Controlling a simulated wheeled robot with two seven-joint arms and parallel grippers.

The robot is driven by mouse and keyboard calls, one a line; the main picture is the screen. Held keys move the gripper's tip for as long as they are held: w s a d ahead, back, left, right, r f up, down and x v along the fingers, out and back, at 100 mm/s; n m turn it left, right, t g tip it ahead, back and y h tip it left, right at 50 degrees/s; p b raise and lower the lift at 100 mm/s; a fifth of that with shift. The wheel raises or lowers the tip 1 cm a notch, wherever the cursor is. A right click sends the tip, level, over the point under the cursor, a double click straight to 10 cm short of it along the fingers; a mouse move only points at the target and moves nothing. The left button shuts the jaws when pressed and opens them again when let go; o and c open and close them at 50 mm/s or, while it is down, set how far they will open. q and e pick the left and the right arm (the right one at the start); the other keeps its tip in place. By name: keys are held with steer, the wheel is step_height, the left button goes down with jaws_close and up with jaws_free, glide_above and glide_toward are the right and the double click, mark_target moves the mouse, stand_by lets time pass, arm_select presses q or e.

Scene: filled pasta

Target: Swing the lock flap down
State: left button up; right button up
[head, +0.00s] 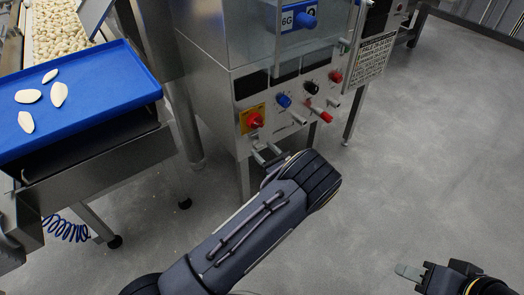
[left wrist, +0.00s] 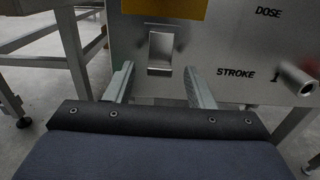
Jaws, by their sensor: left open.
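A small metal flap (left wrist: 160,50) sits on the machine's front panel just below a yellow plate. My left gripper (head: 266,153) is open and empty in front of the panel, below the knob. In the left wrist view its two fingers (left wrist: 158,69) stand apart on either side of the flap's lower end, and I see no clear contact. My right gripper (head: 408,272) is low at the right, over the floor, away from the panel.
Blue, black and red knobs (head: 312,87) and several protruding handles (head: 320,114) line the panel right of the yellow plate. A blue tray (head: 95,95) with several pale pieces stands at the left. The grey floor (head: 430,150) at the right is clear.

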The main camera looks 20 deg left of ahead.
mark_target(257, 142)
arm_select(q)
steer(key=shift+x, duration=0.8)
steer(key=c, duration=1)
steer(key=shift+f+b, duration=0.25)
steer(key=shift+b, duration=0.15)
steer(key=t+y+b, duration=0.1)
steer(key=b, duration=0.1)
steer(key=t+y+b, duration=0.1)
steer(key=b, duration=0.1)
steer(key=shift+w+a+f, duration=0.3)
steer(key=shift+a+f, duration=0.05)
steer(key=shift+a, duration=0.05)
steer(key=o, duration=1)
